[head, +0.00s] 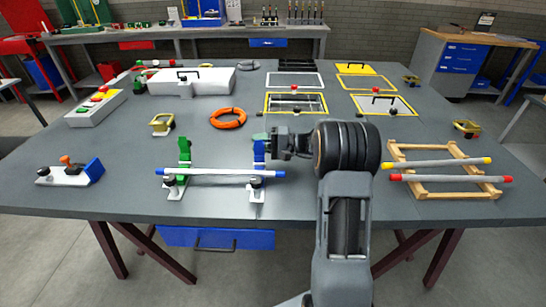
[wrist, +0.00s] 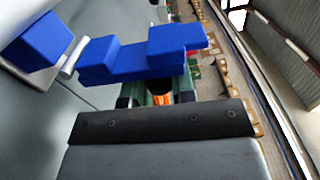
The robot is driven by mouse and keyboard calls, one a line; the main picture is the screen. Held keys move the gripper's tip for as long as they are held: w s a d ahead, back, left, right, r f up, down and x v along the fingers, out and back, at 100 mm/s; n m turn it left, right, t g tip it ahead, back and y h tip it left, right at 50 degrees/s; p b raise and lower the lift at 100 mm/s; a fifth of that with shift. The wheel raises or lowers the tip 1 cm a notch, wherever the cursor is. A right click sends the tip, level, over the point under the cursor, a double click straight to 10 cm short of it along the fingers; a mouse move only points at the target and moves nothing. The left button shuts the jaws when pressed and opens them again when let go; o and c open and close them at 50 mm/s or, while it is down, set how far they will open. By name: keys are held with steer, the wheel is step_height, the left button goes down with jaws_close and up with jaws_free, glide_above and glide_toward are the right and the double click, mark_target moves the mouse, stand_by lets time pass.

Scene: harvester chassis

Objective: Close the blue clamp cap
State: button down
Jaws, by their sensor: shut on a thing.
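The blue clamp cap (head: 259,149) stands raised behind the right end of a grey rod (head: 210,171) in the head view. It also shows in the wrist view as a stepped blue block (wrist: 140,57). My gripper (head: 271,145) is at the cap from its right side and is shut on it; the fingertips are mostly hidden in the head view. One dark finger pad (wrist: 165,122) shows in the wrist view. The rod has blue ends and lies across two white clamp bases with dark knobs. A green clamp cap (head: 184,150) stands raised at its left end.
An orange cable coil (head: 228,118) lies behind the clamps. A wooden rack (head: 440,170) with two rods is to the right of my arm. A white block with a blue part (head: 72,172) sits at left. The table's front edge is close to the clamps.

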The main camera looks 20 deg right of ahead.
mark_target(257, 151)
steer(key=n+b, duration=0.1)
steer(key=b, duration=0.1)
steer(key=s+n+b, duration=0.1)
steer(key=n+b, duration=0.1)
steer(key=b, duration=0.1)
steer(key=s+a+n+b, duration=0.1)
steer(key=b, duration=0.2)
steer(key=shift+s+r+n, duration=0.1)
steer(key=shift+r+n, duration=0.15)
steer(key=shift+n, duration=0.15)
steer(key=s+n+b, duration=0.1)
steer(key=b, duration=0.2)
steer(key=s+a+n+b, duration=0.1)
steer(key=n+b, duration=0.1)
steer(key=b, duration=0.2)
steer(key=n+b, duration=0.2)
steer(key=b, duration=0.2)
steer(key=shift+s+a+r, duration=0.15)
steer(key=shift+s+r, duration=0.2)
steer(key=shift+s, duration=0.05)
steer(key=shift+s+a+r+n+b, duration=0.2)
steer(key=shift+s+n+b, duration=0.2)
steer(key=shift+n+b, duration=0.75)
steer(key=shift+r, duration=0.1)
